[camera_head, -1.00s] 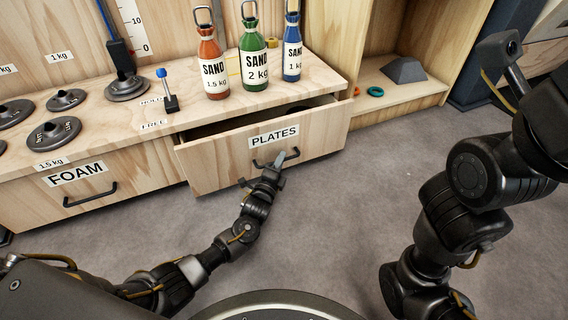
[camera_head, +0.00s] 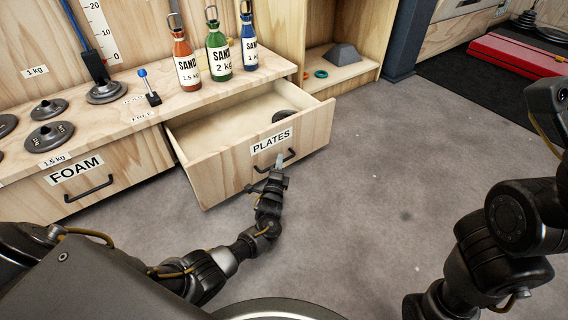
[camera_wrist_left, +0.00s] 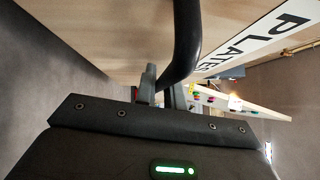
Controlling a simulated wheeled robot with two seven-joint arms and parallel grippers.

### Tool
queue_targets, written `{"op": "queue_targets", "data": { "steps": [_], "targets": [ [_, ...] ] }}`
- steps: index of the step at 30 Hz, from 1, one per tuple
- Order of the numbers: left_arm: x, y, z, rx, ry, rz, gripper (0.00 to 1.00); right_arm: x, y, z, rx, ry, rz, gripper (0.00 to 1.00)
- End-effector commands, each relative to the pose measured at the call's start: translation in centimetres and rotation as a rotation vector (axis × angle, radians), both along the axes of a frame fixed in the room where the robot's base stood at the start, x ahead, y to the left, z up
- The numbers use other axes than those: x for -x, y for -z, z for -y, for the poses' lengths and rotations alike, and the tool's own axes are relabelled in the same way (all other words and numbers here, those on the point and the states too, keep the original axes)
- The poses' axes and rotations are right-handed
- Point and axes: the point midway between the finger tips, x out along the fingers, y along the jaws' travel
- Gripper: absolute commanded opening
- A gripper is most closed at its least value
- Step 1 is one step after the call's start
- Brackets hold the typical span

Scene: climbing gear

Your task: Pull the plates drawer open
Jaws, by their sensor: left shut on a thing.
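The plates drawer (camera_head: 222,172) stands well out from the wooden bench, with its inside showing. A dark round plate (camera_head: 285,116) lies at its far right end. Its front carries a PLATES label and a black bar handle (camera_head: 290,155). My left gripper (camera_head: 278,164) is shut on this handle. In the left wrist view the handle (camera_wrist_left: 183,50) runs down between the fingers (camera_wrist_left: 160,92), close to the drawer front (camera_wrist_left: 110,40). My right arm shows at the right edge of the head view, but its gripper is out of view.
The closed FOAM drawer (camera_head: 85,185) is left of the plates drawer. Sand bottles (camera_head: 218,55), a blue-knobbed lever (camera_head: 149,88) and several weights (camera_head: 50,136) stand on the bench top. The grey floor (camera_head: 370,200) in front is clear.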

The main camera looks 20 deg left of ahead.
Motion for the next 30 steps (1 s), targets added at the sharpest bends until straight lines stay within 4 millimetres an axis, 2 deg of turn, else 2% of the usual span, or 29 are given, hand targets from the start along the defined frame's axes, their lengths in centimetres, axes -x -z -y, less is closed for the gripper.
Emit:
{"op": "queue_targets", "data": {
  "steps": [11,12,17,25,30],
  "targets": [
    [0.0,0.1,-0.4,-0.003,-0.014,0.000,0.00,0.1,-0.3,0.0,-0.001,-0.001,0.007,0.36],
    [0.0,0.1,-0.4,-0.003,-0.014,0.000,0.13,0.1,-0.2,0.0,-0.001,0.000,0.006,0.36],
    [0.0,0.0,-0.2,-0.003,-0.010,0.000,0.33,0.1,-0.2,0.0,-0.001,0.000,0.006,0.36],
    [0.0,-0.1,-0.2,-0.002,-0.009,0.001,0.33,0.0,-0.2,0.0,0.001,0.002,0.001,0.36],
    [0.0,-1.5,-0.2,-0.003,-0.009,0.000,0.33,-0.2,-1.5,-0.1,0.006,0.003,-0.007,0.36]
  ]
}}
